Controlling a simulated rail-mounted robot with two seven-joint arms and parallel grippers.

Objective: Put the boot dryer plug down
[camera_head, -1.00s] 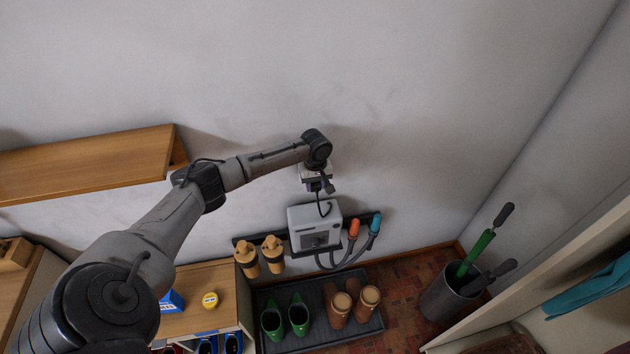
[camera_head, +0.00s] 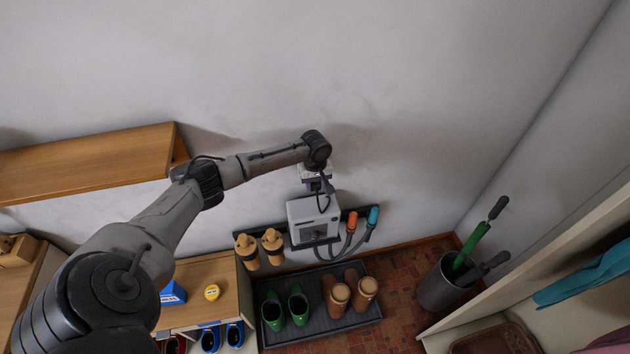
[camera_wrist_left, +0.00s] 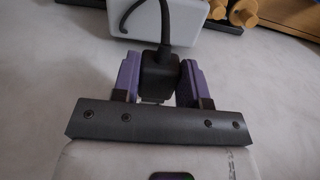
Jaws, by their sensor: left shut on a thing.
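The boot dryer plug (camera_wrist_left: 158,72) is a dark block with a black cord. In the left wrist view it sits between the purple finger pads of my left gripper (camera_wrist_left: 160,80), which is shut on it. In the head view my left gripper (camera_head: 318,184) is near the wall, just above the boot dryer (camera_head: 313,215), a white box on a dark wall rail. The cord hangs from the plug toward the dryer. The plug itself is small and partly hidden by my wrist in the head view. My right gripper is not in view.
Orange (camera_head: 352,221) and teal (camera_head: 374,216) dryer nozzles stand right of the dryer. Below, a dark tray (camera_head: 318,335) holds green and brown boots. A wooden shelf (camera_head: 85,163) is at the left, a low cabinet (camera_head: 205,305) below it. A grey bin (camera_head: 437,290) stands at the right.

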